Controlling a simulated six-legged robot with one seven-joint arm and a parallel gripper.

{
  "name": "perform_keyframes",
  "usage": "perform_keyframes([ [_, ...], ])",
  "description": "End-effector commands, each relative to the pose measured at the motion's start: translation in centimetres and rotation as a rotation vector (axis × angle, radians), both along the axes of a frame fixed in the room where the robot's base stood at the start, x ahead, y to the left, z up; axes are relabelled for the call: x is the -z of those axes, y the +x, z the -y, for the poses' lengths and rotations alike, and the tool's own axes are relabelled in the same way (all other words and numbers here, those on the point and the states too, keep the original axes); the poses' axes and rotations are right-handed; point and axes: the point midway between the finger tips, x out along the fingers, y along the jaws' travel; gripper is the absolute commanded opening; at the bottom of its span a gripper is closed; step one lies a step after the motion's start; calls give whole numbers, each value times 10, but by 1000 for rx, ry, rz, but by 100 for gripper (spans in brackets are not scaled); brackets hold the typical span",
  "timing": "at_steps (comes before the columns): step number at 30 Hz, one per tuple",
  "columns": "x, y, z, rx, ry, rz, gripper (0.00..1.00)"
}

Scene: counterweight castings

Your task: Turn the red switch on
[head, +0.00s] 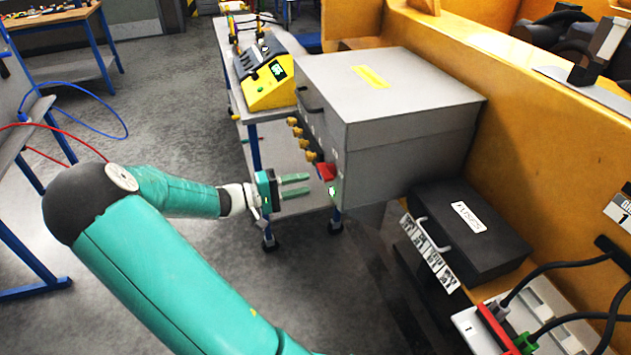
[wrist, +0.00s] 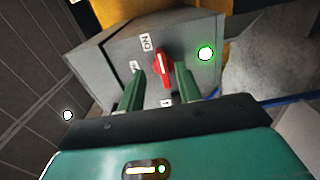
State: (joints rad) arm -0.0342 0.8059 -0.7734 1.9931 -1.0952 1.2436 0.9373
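The red switch (head: 326,172) is on the front face of a grey metal box (head: 400,155). In the wrist view the red switch (wrist: 163,66) is a rotary knob with a white mark, next to a label reading "ON" (wrist: 146,43). Another small label lies to its left, partly hidden by a finger. My gripper (head: 296,185) is open and empty, its two green fingers pointing at the box face. In the wrist view my gripper (wrist: 159,80) has a finger on each side of the knob in the picture. I cannot tell whether either finger touches it.
A lit green lamp (wrist: 205,54) is right of the switch. Several brass fittings (head: 300,138) stick out of the box face. A yellow device (head: 268,85) stands on a cart behind. A black fuse box (head: 470,230) sits at the right. Open floor lies left.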

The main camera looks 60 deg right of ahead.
Motion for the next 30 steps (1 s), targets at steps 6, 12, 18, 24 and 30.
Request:
perform_keyframes([
  [6, 0, 35, -34, -4, 0, 1, 35],
  [12, 0, 51, -50, -1, 0, 1, 35],
  [18, 0, 53, -53, -1, 0, 0, 35],
  [24, 0, 53, -53, -1, 0, 1, 35],
  [30, 0, 53, -53, -1, 0, 1, 35],
])
